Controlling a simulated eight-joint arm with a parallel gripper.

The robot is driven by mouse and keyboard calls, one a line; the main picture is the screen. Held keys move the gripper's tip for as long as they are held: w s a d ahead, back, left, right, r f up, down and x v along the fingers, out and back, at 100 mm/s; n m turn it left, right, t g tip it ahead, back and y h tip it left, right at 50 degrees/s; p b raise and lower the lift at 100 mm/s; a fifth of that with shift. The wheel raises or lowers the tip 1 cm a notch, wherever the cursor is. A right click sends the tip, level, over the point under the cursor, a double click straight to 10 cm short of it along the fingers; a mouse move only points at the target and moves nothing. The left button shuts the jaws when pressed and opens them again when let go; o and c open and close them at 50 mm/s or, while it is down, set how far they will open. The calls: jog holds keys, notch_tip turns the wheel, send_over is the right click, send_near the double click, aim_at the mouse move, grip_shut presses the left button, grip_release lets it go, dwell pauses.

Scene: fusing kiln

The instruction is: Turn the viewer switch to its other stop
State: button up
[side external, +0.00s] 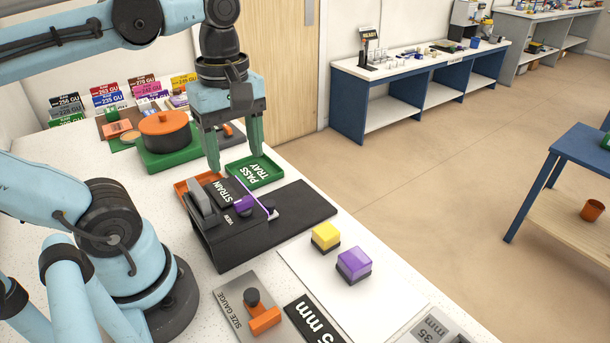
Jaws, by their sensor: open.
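The strain viewer (232,246) is a dark block with a "STRAIN VIEW" label, on the white bench. A grey upright piece (200,204) stands at its left end and may be the viewer switch; I cannot tell for sure, nor which stop it is at. A thin purple-edged plate (262,199) stands upright on the viewer, with a small purple piece (243,206) beside it. My gripper (236,162) points down with its green fingers apart and nothing between them. It is above and behind the viewer, near the pass tray, apart from the grey piece.
The green pass tray (279,174) and an orange tray (183,184) lie behind the viewer. Yellow (325,235) and purple (354,262) blocks stand at the right front. A size gauge (236,299) lies in front.

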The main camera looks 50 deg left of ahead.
aim_at(243, 200)
notch_tip(243, 200, down, 9)
jog(key=shift+f, duration=0.1)
dwell(0.4)
jog(key=c, duration=1)
jog(key=shift+c, duration=0.2)
